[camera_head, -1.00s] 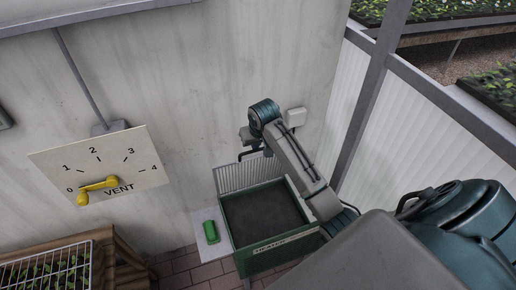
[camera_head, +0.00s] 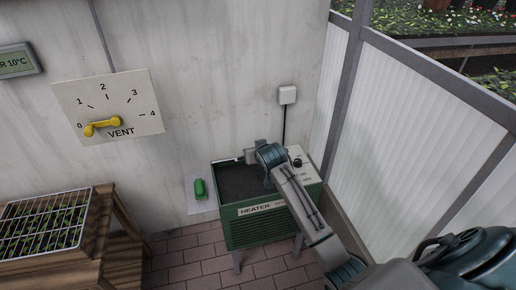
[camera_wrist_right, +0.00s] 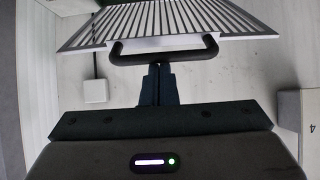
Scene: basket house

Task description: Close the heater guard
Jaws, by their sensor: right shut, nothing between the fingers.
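The green heater (camera_head: 255,231) stands on legs against the wall, low in the head view. Its dark top (camera_head: 236,182) is visible and not covered by the guard. A thin pale edge at the back of the heater looks like the guard (camera_head: 228,161), partly hidden by my arm. In the right wrist view the striped guard (camera_wrist_right: 170,22) fills the upper middle, with a black bar handle (camera_wrist_right: 165,57) along its near edge. My right gripper (camera_wrist_right: 158,72) is shut and empty, its tips at the handle's middle; contact is unclear. My left gripper is out of view.
A yellow-handled VENT dial (camera_head: 108,107) is on the wall at left. A wooden bench (camera_head: 115,230) with a wire rack stands lower left. A white wall box (camera_head: 287,95) hangs above the heater.

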